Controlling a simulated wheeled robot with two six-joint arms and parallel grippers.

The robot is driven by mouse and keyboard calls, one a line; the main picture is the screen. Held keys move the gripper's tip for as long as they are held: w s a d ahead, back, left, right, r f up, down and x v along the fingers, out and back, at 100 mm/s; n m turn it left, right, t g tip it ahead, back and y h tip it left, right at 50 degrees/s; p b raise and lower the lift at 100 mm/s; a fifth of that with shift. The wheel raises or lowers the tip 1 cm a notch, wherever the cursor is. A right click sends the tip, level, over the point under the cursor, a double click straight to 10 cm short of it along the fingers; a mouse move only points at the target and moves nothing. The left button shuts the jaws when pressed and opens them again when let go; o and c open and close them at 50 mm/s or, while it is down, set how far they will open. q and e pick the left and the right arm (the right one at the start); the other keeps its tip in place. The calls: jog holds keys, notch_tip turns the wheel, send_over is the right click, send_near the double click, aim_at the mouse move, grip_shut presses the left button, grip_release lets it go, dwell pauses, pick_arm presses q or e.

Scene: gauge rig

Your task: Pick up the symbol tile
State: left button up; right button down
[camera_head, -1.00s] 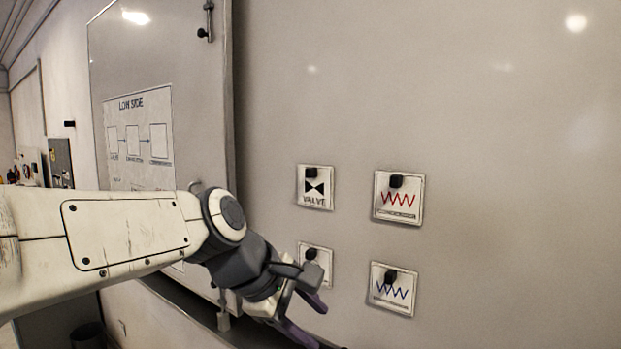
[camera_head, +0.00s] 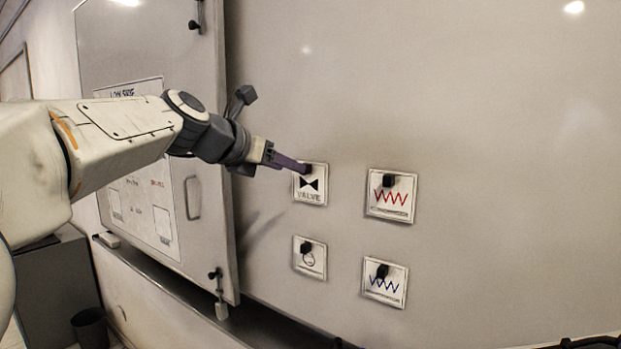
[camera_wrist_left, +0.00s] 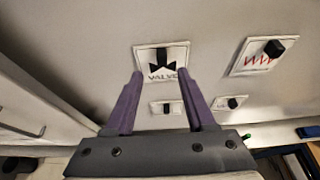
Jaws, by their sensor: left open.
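The VALVE symbol tile (camera_head: 310,190) is a white square with a black bow-tie mark and a black knob (camera_head: 306,168) at its top, on the grey wall board. My left gripper (camera_head: 305,167) is at the tile's upper left in the head view. In the wrist view its purple fingers (camera_wrist_left: 160,76) are open and point at the VALVE tile (camera_wrist_left: 147,53), one fingertip on each side of its lower part. Whether they touch the tile I cannot tell. The knob (camera_wrist_left: 161,53) shows between and beyond the fingertips. My right gripper is not in view.
A red zigzag tile (camera_head: 390,203), a blue zigzag tile (camera_head: 373,288) and a round-symbol tile (camera_head: 319,261) hang nearby, each with a black knob. A hinged white panel (camera_head: 212,130) stands left of the tiles. The board on the right is clear.

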aim_at(306, 184)
pick_arm(q)
jog(key=p+x, duration=0.1)
jog(key=x, duration=0.3)
jog(key=shift+w+d+f+p, duration=0.2)
jog(key=shift+d+p, duration=0.15)
grip_shut()
jog(key=shift+r, duration=0.1)
